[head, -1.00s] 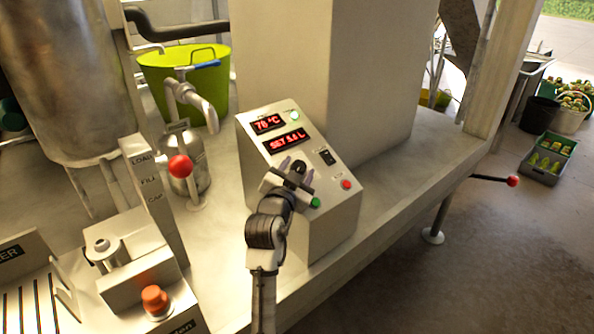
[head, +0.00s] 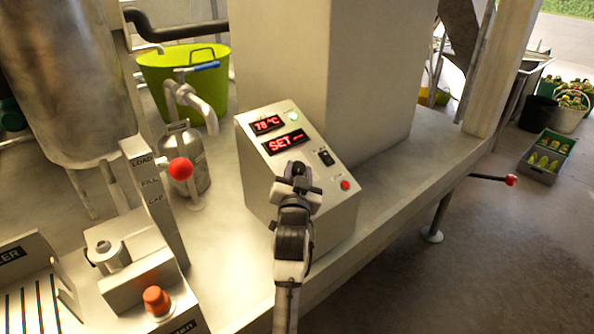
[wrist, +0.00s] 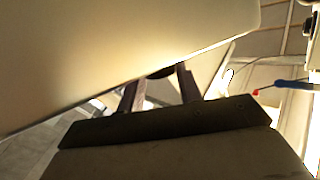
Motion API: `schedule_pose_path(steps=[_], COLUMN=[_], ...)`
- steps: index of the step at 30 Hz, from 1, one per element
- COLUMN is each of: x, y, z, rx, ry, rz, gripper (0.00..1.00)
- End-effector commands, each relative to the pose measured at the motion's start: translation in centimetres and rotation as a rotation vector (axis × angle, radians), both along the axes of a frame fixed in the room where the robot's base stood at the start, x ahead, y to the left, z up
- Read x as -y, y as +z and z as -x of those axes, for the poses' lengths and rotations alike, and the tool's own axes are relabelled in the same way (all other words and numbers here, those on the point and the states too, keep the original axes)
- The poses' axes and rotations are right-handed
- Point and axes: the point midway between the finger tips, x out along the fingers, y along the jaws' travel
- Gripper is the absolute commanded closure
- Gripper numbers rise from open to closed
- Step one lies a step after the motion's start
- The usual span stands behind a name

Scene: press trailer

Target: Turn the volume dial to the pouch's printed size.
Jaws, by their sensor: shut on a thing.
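The grey control box (head: 262,190) stands on the steel bench, with a sloped front panel. Its upper red display reads about 78 °C. The lower display (head: 286,142) reads SET with dashes. The black volume dial (head: 298,168) is below the displays, partly hidden by my gripper (head: 297,175). My gripper is shut on the dial. In the wrist view, the two fingers (wrist: 160,88) reach up to the panel with a dark bit of the dial (wrist: 160,72) between them. The dial's pointer cannot be seen. No pouch with a readable size shows.
A black rocker switch (head: 326,157) and a red button (head: 345,185) lie just right of the dial. A red-balled lever (head: 180,168) and a steel bottle stand left of the box. An orange button (head: 157,299) is at front left.

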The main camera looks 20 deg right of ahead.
Motion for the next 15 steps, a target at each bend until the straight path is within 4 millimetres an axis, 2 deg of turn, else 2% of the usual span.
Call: schedule_pose_path(steps=[15], x=[0.60], y=[-0.38], z=[0.15], rx=[0.039], ry=[0.202], rz=[0.103], gripper=[0.88])
